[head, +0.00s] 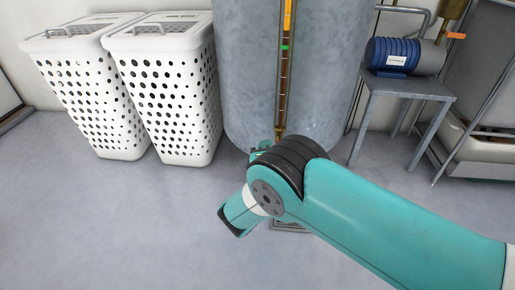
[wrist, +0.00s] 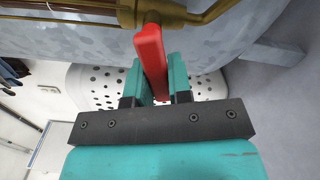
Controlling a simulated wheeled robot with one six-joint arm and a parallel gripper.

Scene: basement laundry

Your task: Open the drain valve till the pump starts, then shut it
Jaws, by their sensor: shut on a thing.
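The drain valve's red lever (wrist: 151,58) hangs from a brass valve body (wrist: 150,14) in the wrist view, pointing across the run of the brass pipe (wrist: 210,13). My gripper (wrist: 155,78) has its teal fingers on either side of the lever, shut on it. In the head view my arm hides the valve and most of the gripper, low at the front of the grey tank (head: 245,85). The blue pump (head: 396,56) sits on a metal stand at the right; whether it runs cannot be told.
An upright sight gauge (head: 283,75) with orange and green marks runs down the tank. Two white perforated hampers (head: 165,95) (head: 85,95) stand left of the tank. A metal stand (head: 410,86) is at the right. The floor at front left is clear.

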